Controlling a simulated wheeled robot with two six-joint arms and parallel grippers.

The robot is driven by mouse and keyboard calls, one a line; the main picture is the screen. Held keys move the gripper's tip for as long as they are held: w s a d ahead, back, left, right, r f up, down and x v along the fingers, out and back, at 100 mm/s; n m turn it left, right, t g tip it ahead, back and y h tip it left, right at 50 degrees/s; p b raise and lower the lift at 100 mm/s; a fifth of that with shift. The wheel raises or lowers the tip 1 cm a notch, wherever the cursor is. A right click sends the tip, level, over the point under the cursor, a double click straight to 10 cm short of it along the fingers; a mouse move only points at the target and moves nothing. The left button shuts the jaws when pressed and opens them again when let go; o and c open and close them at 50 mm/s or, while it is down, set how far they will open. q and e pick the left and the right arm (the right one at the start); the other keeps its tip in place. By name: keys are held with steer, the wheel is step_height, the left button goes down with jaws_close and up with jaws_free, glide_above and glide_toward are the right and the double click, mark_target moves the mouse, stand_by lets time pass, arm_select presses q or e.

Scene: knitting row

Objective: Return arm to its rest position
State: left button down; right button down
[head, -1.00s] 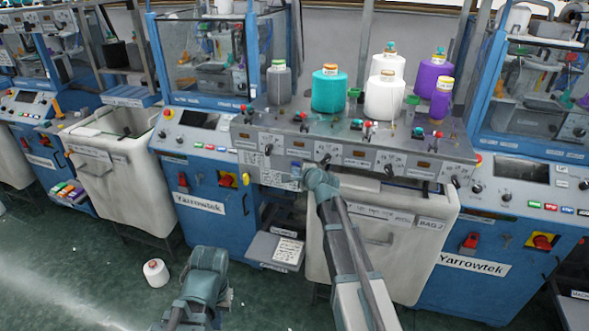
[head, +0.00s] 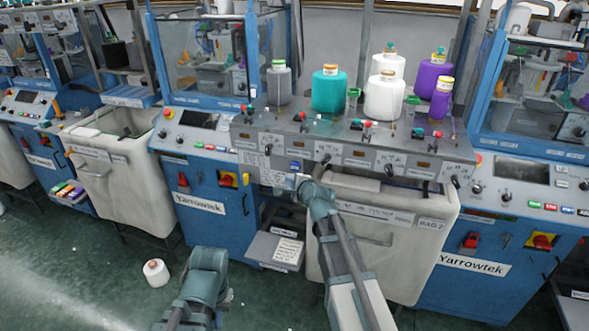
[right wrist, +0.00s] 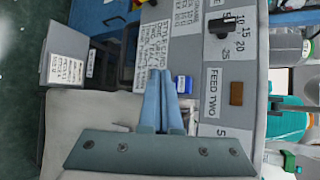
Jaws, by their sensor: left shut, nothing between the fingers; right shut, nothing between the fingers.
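My right arm (head: 335,245) reaches up from the lower right in the head view, in front of the machine. My right gripper (right wrist: 162,75) is shut and empty in the right wrist view, its two blue fingers side by side over the machine's labelled grey front panel (right wrist: 205,55). In the head view it is just left of my wrist, below the panel edge and mostly hidden. My left arm (head: 206,280) is low at the bottom of the head view, over the floor. Its fingers do not show.
Teal (head: 329,92), white (head: 384,97) and purple (head: 436,100) cones and a grey cone (head: 279,84) stand on the panel. A white bin (head: 430,240) is behind my right arm. A white cone (head: 156,272) lies on the floor, left of my left arm.

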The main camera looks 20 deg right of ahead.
stand_by(0.3)
steer(key=s+a+f+n+g+y, duration=0.1)
steer(key=s+a+f+n+g, duration=0.7)
steer(key=s+a+n, duration=0.5)
steer(key=s+a+f+n+g+h, duration=0.1)
steer(key=s+n, duration=0.4)
steer(key=s, duration=0.5)
steer(key=s+a+f+n+g+h, duration=0.2)
steer(key=s+n, duration=0.4)
steer(key=s, duration=0.4)
steer(key=shift+s+f+g+h, duration=0.15)
steer(key=shift+f+g+h, duration=0.25)
steer(key=shift+f+g, duration=0.65)
steer(key=shift+r, duration=0.2)
